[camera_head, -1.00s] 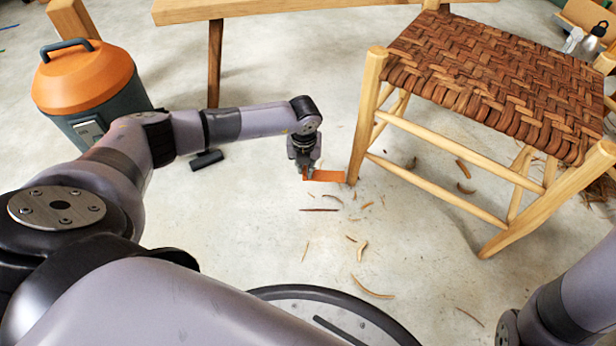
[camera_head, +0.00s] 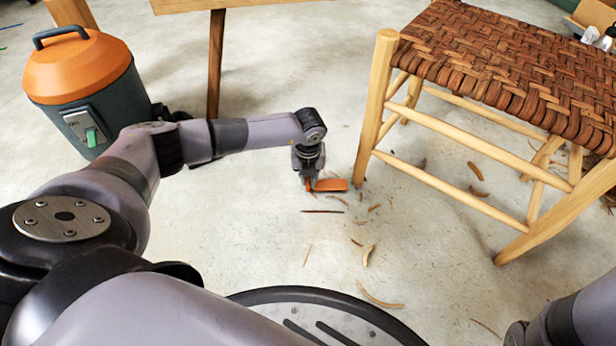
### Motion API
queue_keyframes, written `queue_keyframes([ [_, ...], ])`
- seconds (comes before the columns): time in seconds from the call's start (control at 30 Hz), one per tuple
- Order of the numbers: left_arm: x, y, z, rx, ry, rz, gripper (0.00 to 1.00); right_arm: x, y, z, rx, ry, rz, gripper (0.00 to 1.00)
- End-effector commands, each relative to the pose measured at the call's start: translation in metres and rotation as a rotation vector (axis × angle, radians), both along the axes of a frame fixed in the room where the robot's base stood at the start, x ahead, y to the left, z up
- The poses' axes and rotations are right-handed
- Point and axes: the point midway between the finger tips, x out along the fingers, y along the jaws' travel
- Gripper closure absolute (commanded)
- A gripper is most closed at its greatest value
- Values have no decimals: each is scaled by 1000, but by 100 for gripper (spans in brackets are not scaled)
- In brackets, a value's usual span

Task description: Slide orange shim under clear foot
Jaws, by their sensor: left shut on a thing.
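My left gripper (camera_head: 309,184) is low over the floor and shut on the orange shim (camera_head: 333,185). The shim is a thin flat strip that points right from the fingertips, toward the chair. The clear foot is the bottom of the chair's nearest left leg (camera_head: 369,130), a pale wooden post standing on the floor. The shim's right end is right beside this foot (camera_head: 358,182). I cannot tell whether they touch or whether any of the shim is under it. My right gripper is out of view; only part of my right arm shows at the lower right.
The chair has a woven bark seat (camera_head: 505,70). Bark curls (camera_head: 367,255) and a thin dark strip (camera_head: 322,211) lie on the concrete floor. An orange-lidded vacuum (camera_head: 85,85) stands at left, and a wooden bench (camera_head: 216,60) at the back.

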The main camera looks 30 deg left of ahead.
Motion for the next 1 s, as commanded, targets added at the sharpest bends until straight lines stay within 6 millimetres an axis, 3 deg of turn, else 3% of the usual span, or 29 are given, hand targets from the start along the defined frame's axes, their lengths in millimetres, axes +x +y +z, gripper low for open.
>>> queue_keyframes([
  [0.37, 0, 0, -5, 0, 0, 0, 100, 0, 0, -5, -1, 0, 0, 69],
  [0.4, 0, 0, -5, 0, 0, 0, 87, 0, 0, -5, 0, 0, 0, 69],
  [0.7, 0, 0, -5, 0, 0, 0, 67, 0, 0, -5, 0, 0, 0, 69],
  [1.0, 0, 0, -5, 0, 0, 0, 66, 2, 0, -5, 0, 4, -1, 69],
])
